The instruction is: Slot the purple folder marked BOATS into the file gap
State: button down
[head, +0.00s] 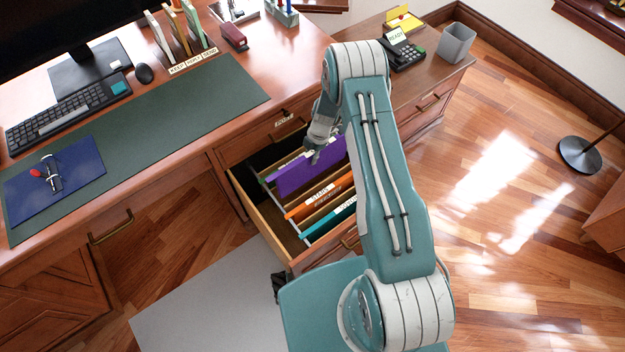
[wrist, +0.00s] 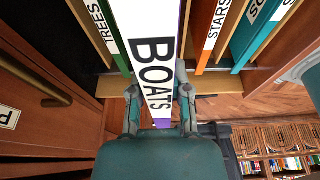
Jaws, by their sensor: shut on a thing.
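The purple folder marked BOATS (head: 298,178) is upright over the open file drawer (head: 250,208); its white label fills the middle of the wrist view (wrist: 152,60). My gripper (head: 315,156) is shut on the folder's labelled edge, with one finger on each side in the wrist view (wrist: 160,95). The folder lies between the green TREES folder (wrist: 98,30) and the orange STARS folder (wrist: 208,40), in line with the gap there. In the head view its top stands higher than the orange folder (head: 318,204). Its lower edge is hidden, so I cannot tell how deep it sits.
A teal folder (head: 330,222) stands nearest the drawer front. The desk top carries a keyboard (head: 68,112), a blue folder (head: 55,185) and a small file sorter (head: 180,35). A phone (head: 403,52) and a grey bin (head: 456,42) stand to the right of my arm.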

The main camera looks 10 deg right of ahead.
aim_at(312, 176)
notch_tip(312, 176, down, 13)
jog(key=shift+r, duration=0.15)
jog(key=shift+f, duration=0.35)
jog(key=c, duration=0.6)
grip_release()
jog(key=shift+r, duration=0.1)
